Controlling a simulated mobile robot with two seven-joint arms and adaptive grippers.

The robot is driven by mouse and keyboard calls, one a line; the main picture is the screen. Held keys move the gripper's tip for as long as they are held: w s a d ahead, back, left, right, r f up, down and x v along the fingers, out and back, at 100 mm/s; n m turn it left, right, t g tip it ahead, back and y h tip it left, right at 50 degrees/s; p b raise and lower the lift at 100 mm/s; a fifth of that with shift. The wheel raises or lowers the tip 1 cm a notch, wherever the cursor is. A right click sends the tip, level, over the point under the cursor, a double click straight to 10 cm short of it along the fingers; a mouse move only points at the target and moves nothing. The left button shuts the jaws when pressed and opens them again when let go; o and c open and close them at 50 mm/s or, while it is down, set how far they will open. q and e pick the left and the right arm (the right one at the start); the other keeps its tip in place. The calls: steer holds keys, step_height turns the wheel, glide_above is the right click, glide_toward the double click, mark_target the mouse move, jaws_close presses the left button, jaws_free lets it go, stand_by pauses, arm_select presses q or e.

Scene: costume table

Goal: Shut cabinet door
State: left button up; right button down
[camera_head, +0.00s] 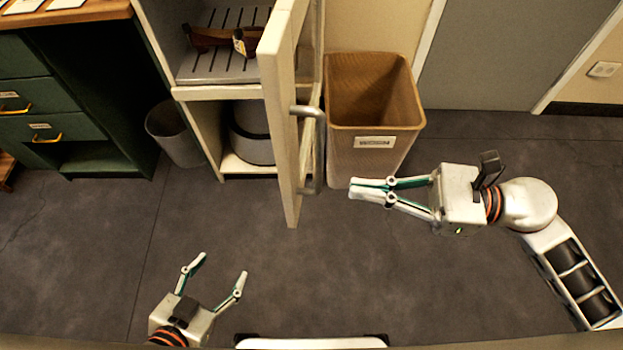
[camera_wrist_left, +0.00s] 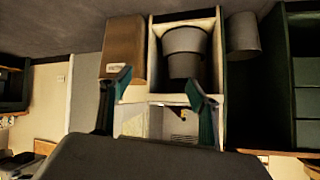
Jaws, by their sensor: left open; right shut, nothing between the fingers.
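The cream cabinet (camera_head: 207,128) stands at the top centre of the head view, and its interior shows in the left wrist view (camera_wrist_left: 218,40). Its door (camera_head: 283,125) stands open, swung out towards me and seen nearly edge-on. A metal bar handle (camera_head: 319,150) is on the door's right side. My right gripper (camera_head: 352,189) is shut and empty, just right of the door and handle, apart from both. My left gripper (camera_head: 222,264) is open and empty, low and left of the door, over the floor. Its spread fingers also show in the left wrist view (camera_wrist_left: 158,84).
A brown bin (camera_head: 370,150) stands right of the door, behind my right gripper. A grey bin (camera_head: 175,135) stands left of the cabinet beside a green desk (camera_head: 95,100). A brown belt-like item (camera_head: 215,38) lies on the cabinet's upper shelf. The floor in front is clear.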

mark_target(291, 181)
steer(key=a, duration=0.3)
steer(key=w+a, duration=0.1)
steer(key=a, duration=0.4)
steer(key=shift+w+a+p, duration=0.15)
steer(key=shift+a+p, duration=0.15)
